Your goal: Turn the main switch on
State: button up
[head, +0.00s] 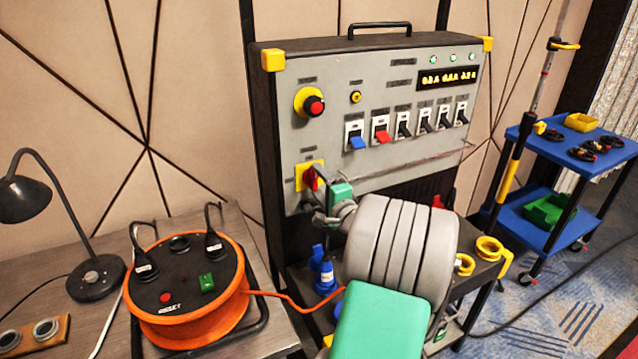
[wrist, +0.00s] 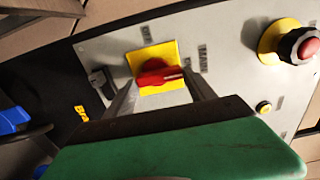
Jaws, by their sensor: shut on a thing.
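The main switch (head: 311,178) is a red rotary knob on a yellow square plate at the lower left of the grey panel. In the wrist view the red knob (wrist: 153,74) lies crosswise in the picture, with a pale mark towards its right end.
The panel (head: 350,90) also carries a red emergency button (head: 316,106), a row of breakers with blue, red and black levers, and a lit yellow display (head: 447,79). An orange cable reel (head: 190,328) and a lamp (head: 95,278) stand left. A blue cart (head: 565,150) stands right.

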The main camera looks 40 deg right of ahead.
jog(key=o, duration=1.4)
jog(key=b+v, duration=0.1)
jog(key=v, duration=0.6)
jog(key=shift+s+a, duration=0.15)
jog(key=shift+s, duration=0.25)
jog(key=shift+a, duration=0.1)
